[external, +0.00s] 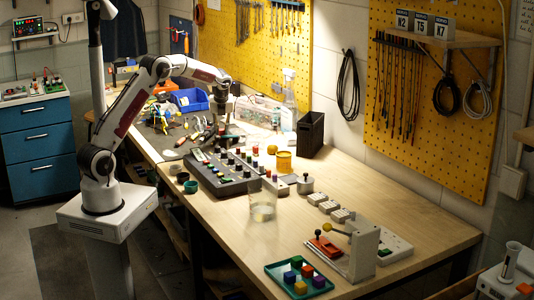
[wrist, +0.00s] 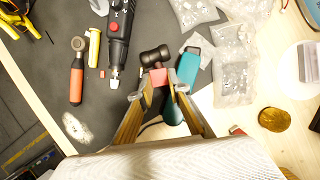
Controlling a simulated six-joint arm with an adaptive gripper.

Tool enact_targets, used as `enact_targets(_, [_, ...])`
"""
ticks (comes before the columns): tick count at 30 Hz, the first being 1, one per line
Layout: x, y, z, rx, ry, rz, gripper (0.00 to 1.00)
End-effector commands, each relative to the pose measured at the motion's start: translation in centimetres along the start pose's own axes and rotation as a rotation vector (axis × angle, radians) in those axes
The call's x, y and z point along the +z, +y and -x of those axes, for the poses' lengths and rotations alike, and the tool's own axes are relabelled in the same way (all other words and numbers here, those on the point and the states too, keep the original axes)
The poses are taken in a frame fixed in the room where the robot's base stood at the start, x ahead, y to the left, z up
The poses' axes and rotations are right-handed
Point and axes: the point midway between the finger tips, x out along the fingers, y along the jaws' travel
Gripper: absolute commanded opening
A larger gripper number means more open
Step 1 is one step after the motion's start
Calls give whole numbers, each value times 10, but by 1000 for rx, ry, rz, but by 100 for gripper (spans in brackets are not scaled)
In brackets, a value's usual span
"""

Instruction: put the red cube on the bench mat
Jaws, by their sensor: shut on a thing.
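My gripper (wrist: 158,86) is shut on the red cube (wrist: 158,75), which shows between its fingertips in the wrist view. The cube is in front of a dark hammer-like head and left of a teal-handled tool. The dark grey bench mat (wrist: 150,25) lies beneath, under several tools. I cannot tell whether the cube touches anything below it.
On the mat lie a rotary tool (wrist: 120,35), an orange-handled tool (wrist: 77,80) and a yellow stick (wrist: 94,47). Clear bags of parts (wrist: 235,80) lie to the right. A button console (external: 225,172) stands near the arm in the external view. The mat's left part has bare room.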

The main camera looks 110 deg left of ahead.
Motion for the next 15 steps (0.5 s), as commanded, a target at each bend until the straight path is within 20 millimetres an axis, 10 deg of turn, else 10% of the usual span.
enact_targets(15, [-16, 0, -37, 1, 1, -1, 9])
